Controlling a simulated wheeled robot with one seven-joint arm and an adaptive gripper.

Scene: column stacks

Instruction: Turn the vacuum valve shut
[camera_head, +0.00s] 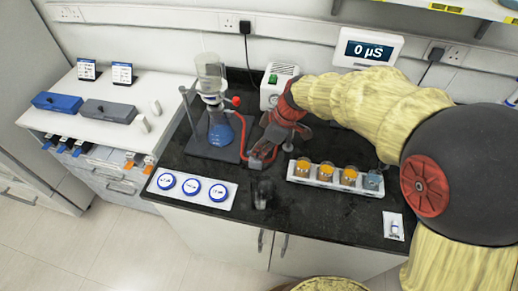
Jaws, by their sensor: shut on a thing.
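My gripper (263,151), dark with red parts, reaches down over the black bench top right of the filter flask. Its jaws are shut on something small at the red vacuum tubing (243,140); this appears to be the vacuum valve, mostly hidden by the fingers. I cannot make out the valve handle's angle. The flask (221,133) holds blue liquid and stands on a dark stand base. The tubing runs from the flask side down to the gripper.
A white pump-like box (278,88) with a green switch stands behind. A wall display (368,49) reads "0 µS".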

